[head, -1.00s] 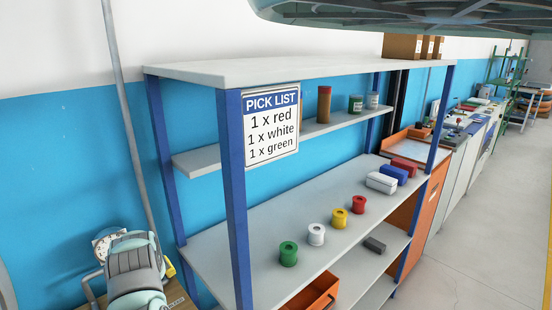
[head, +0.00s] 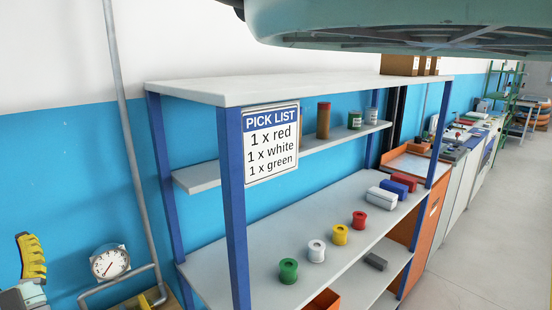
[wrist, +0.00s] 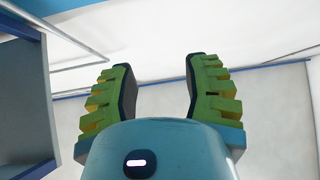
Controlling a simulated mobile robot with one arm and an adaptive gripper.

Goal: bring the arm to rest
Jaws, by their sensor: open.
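My gripper (wrist: 156,75) is open and empty in the wrist view, with its two green-yellow fingers apart and nothing between them. Behind them are a pale wall and a thin grey pipe. In the head view one yellow finger of my gripper (head: 32,257) shows at the lower left edge, beside a round gauge. It is left of the shelf rack (head: 232,210) and apart from it. The rest of my arm is mostly out of that view.
Green (head: 288,271), white (head: 316,250), yellow (head: 340,234) and red (head: 359,220) spools stand in a row on the rack's middle shelf. A pick list sign (head: 271,144) hangs on its front. The gauge (head: 110,263) and a vertical pipe (head: 128,140) are near my gripper. Floor at right is clear.

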